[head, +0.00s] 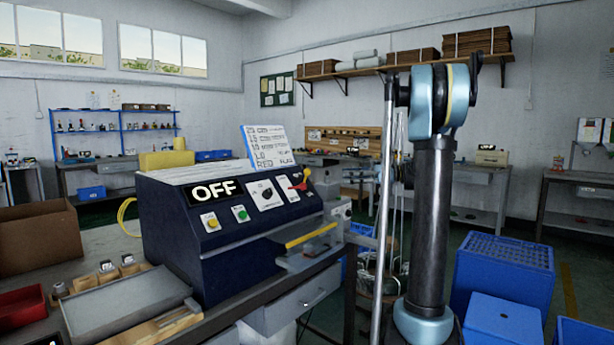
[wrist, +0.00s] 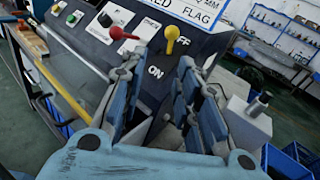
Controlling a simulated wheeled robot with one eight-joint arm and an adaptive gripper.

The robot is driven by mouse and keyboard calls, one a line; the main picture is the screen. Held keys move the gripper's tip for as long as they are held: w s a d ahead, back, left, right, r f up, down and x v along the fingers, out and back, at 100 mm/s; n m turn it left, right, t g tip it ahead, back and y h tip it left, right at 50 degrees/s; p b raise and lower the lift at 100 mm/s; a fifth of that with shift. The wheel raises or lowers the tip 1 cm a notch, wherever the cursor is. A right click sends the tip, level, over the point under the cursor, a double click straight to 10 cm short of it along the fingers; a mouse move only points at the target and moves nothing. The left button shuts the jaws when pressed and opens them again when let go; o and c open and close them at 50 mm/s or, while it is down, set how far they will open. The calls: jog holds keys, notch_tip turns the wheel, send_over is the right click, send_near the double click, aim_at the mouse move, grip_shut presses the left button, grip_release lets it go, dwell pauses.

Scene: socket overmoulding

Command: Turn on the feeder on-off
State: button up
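The dark blue machine (head: 165,225) stands on the bench in the head view, with a lit OFF sign (head: 214,191) on its sloping panel. The feeder on-off switch, a yellow-knobbed lever (wrist: 172,33), shows in the wrist view beside the printed OFF; ON is printed lower down. A red-knobbed lever (wrist: 117,33) is left of it. In the head view the red and yellow levers (head: 300,181) are small and overlap. My gripper (wrist: 160,70) is open and empty, its fingers below the yellow lever in the picture, apparently not touching it.
A yellow button (head: 210,222), a green button (head: 240,213) and a black dial (head: 266,192) share the panel. A white card (head: 265,147) stands above it. Blue crates (head: 505,270) stand on the floor at right.

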aim_at(307, 174)
jog(key=shift+m+y, duration=0.3)
jog(key=shift+y, duration=0.1)
jog(key=w+a, duration=0.1)
jog(key=a, duration=0.9)
jog(key=w+a, duration=0.1)
jog(key=a, duration=0.5)
jog(key=shift+w+r, duration=0.35)
jog(key=shift+r, duration=0.05)
jog(key=shift+c, duration=0.6)
grip_shut()
